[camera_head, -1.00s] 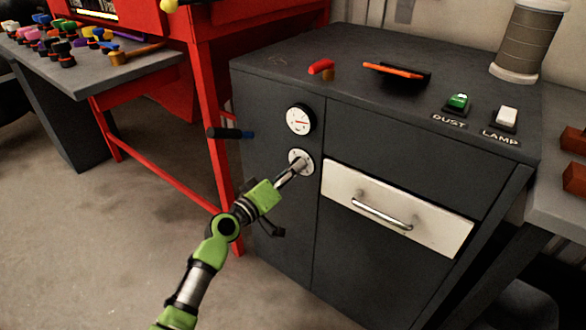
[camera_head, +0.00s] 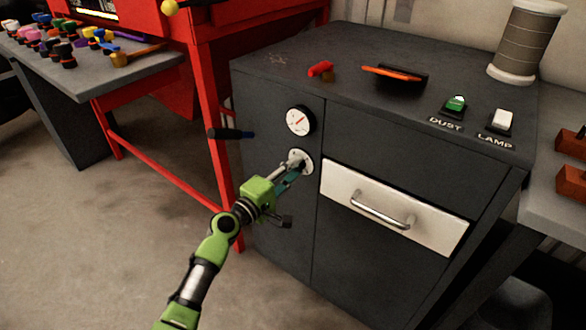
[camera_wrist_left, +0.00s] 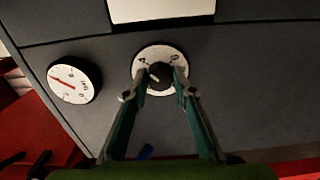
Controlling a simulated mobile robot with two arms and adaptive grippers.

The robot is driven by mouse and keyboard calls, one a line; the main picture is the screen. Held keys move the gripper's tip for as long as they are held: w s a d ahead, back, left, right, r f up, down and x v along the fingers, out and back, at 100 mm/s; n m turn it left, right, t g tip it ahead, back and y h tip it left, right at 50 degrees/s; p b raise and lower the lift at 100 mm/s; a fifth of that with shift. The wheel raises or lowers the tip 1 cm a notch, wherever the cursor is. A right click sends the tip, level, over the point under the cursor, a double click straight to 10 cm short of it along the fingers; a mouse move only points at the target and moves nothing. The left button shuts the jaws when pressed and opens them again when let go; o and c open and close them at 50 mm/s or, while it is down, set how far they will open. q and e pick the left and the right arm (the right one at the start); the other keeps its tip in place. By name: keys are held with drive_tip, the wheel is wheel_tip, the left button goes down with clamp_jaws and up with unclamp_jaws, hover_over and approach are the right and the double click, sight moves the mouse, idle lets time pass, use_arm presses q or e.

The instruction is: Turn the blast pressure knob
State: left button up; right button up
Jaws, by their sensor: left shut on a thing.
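The blast pressure knob is a dark round knob (camera_wrist_left: 160,77) on a white dial plate, on the front of the dark grey cabinet (camera_head: 275,210). In the head view its plate (camera_head: 307,165) shows below the pressure gauge, with the knob mostly hidden by my fingers. My left gripper (camera_head: 294,165) reaches it from the lower left. In the left wrist view my left gripper (camera_wrist_left: 160,88) has a finger on each side of the knob and is shut on it. The gauge (camera_head: 300,121) has a white face and a red needle; it also shows in the left wrist view (camera_wrist_left: 74,80). My right gripper is not in view.
A white drawer (camera_head: 395,207) with a metal handle is right of the knob. DUST (camera_head: 455,104) and LAMP (camera_head: 502,120) switches are on the cabinet top. A red bench frame (camera_head: 212,130) stands at the left.

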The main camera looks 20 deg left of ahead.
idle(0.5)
use_arm(q)
drive_tip(key=o, duration=1.1)
drive_tip(key=v, duration=1.2)
